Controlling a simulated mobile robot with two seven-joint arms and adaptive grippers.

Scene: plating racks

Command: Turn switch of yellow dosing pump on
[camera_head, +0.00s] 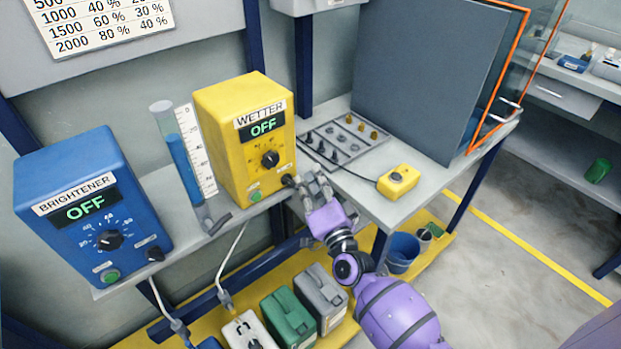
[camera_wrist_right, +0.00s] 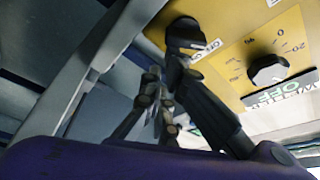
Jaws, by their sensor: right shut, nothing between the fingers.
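The yellow dosing pump (camera_head: 215,128), labelled WETTER, stands on the shelf, and its display (camera_head: 264,126) reads OFF. It has a black dial (camera_head: 270,159), a green button (camera_head: 255,196) and a black switch (camera_head: 288,181) at the lower right of its front. In the right wrist view the pump face (camera_wrist_right: 235,50) appears upside down. My right gripper (camera_head: 309,184) is shut and empty, with its fingertips just right of the switch. In the wrist view a finger overlaps the switch (camera_wrist_right: 184,25); I cannot tell whether they touch. My left gripper is not in view.
A blue pump (camera_head: 75,165) labelled BRIGHTENER, also reading OFF, stands at left, with a blue-filled tube (camera_head: 183,165) between the pumps. A yellow button box (camera_head: 398,180) and its cable lie on the table at right. Canisters (camera_head: 288,315) stand below the shelf.

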